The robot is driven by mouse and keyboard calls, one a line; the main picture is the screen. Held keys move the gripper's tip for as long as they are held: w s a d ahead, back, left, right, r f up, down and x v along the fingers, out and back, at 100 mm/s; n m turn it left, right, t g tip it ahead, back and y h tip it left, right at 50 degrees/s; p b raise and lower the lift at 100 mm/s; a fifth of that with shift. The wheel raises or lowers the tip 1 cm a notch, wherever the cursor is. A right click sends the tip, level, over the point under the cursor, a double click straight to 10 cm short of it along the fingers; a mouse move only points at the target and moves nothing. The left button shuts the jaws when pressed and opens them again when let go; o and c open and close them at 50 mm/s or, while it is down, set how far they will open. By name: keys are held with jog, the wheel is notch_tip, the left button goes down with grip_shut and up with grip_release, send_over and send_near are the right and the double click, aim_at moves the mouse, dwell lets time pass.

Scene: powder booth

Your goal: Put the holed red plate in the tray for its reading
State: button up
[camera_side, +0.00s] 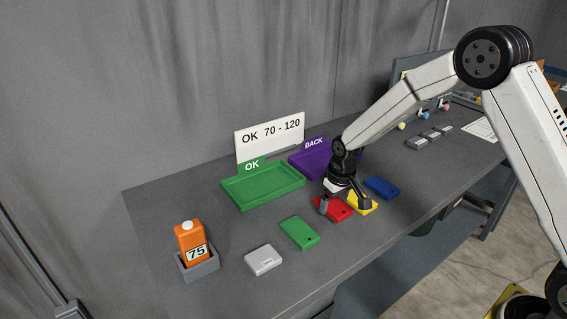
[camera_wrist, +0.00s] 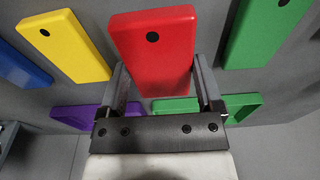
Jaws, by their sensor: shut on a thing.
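The red plate (camera_side: 334,208) with a dark hole near one end lies in the row of plates on the table. My gripper (camera_side: 344,204) is over it, shut on its sides. In the wrist view the red plate (camera_wrist: 155,50) sits between the two fingers (camera_wrist: 160,88). I cannot tell whether it is still touching the table. The green tray (camera_side: 262,186) has a tab reading OK, and the purple tray (camera_side: 308,166) has one reading BACK. Both look empty where visible. An orange gauge (camera_side: 190,240) reads 75. A white sign (camera_side: 270,138) reads OK 70 - 120.
A green plate (camera_side: 298,233) lies left of the red plate; a yellow plate (camera_side: 362,203) and a blue plate (camera_side: 382,187) lie to its right. A light grey block (camera_side: 263,260) lies near the front. The gauge stands in a grey holder (camera_side: 200,266).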

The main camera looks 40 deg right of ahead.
aim_at(333, 204)
jog(key=shift+w+f, duration=0.15)
jog(key=shift+f, duration=1.35)
jog(key=shift+f, duration=0.15)
jog(key=o, duration=1.2)
jog(key=shift+s+d+r, duration=0.1)
jog(key=shift+s+r, duration=0.05)
jog(key=shift+r, duration=1.15)
jog(key=shift+s+r, duration=0.2)
jog(key=shift+r, duration=1.05)
jog(key=shift+s+d+r, duration=0.1)
jog(key=shift+s+r, duration=0.05)
jog(key=shift+r, duration=1.15)
jog(key=shift+a, duration=0.1)
